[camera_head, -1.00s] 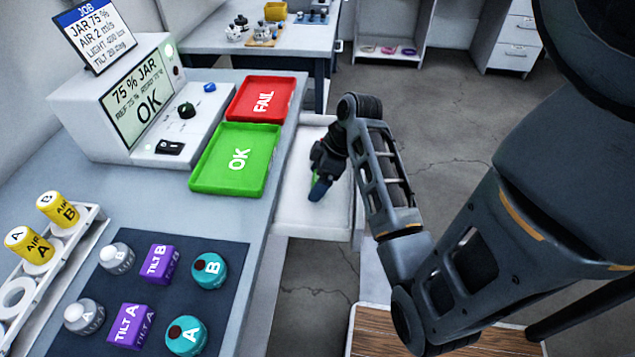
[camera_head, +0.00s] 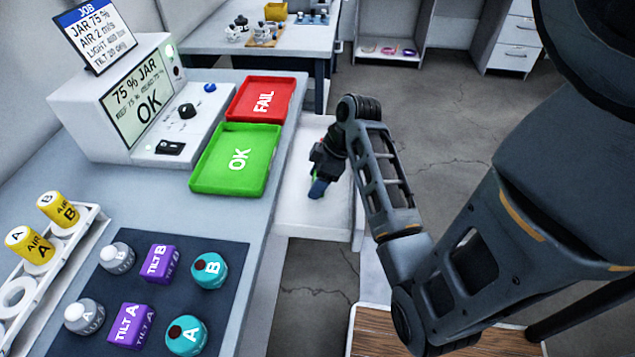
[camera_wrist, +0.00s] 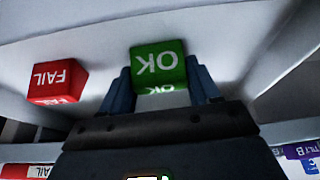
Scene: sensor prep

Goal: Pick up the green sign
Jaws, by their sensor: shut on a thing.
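The green sign (camera_wrist: 158,65) is a small green block marked OK. In the wrist view it sits between the two blue fingers of my gripper (camera_wrist: 162,88), which are shut on it. In the head view my gripper (camera_head: 319,187) is over the white drawer (camera_head: 318,227) beside the workbench, and only a sliver of green shows next to the fingers. Whether the sign touches the drawer floor is hard to tell.
A red FAIL sign (camera_wrist: 57,80) lies in the drawer to the left in the wrist view. The green OK tray (camera_head: 205,181) and red FAIL tray (camera_head: 285,88) stand on the workbench beside the drawer. Labelled jars and blocks sit on a dark mat (camera_head: 225,309).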

